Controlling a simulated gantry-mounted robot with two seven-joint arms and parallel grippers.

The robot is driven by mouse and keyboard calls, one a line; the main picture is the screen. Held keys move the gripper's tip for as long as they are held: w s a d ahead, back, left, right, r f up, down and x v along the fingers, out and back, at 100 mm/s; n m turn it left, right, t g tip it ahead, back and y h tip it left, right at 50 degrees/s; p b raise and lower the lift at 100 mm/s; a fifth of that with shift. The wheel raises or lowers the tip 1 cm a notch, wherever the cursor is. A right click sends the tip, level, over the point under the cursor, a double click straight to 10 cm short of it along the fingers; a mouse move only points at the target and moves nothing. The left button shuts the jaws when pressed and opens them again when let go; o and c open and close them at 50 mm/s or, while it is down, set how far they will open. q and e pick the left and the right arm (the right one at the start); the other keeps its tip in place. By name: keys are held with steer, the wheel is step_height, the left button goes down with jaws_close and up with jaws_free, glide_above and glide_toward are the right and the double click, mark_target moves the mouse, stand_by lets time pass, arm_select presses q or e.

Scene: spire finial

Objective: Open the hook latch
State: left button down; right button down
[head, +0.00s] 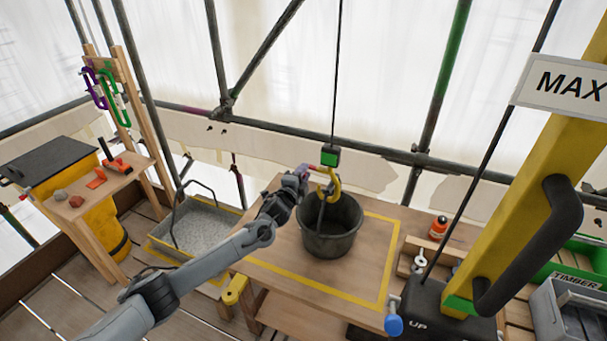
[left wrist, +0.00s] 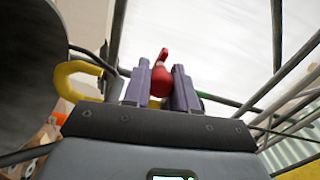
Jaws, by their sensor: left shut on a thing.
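The yellow hook (head: 334,186) hangs on a dark cable below a green-and-black block (head: 330,156), over a black bucket (head: 331,228). The hook also shows at the left of the left wrist view (left wrist: 78,72). A small red latch piece (head: 313,167) sticks out to the left of the hook's top. My left gripper (head: 304,171) reaches it from the left. In the left wrist view, its two purple-grey fingers are closed around the red latch piece (left wrist: 161,75), whose tip shows between them. The bucket handle's contact with the hook is partly hidden. My right gripper is not in view.
The bucket stands on a wooden platform (head: 290,283) with yellow edge lines. A grey gravel tray (head: 200,230) is at left, beside a wooden shelf (head: 95,187) with tools. A yellow post (head: 545,170) with a black handle rises at right. Scaffold poles run behind.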

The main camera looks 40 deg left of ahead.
arm_select(q)
steer(key=shift+r+m, duration=0.25)
steer(key=shift+m, duration=0.05)
stand_by(0.4)
steer(key=c, duration=1.2)
jaws_free()
steer(key=shift+a, duration=0.1)
steer(key=shift+f, duration=0.1)
steer(key=shift+s+d, duration=0.25)
steer(key=shift+s, duration=0.3)
steer(key=shift+v, duration=4.85)
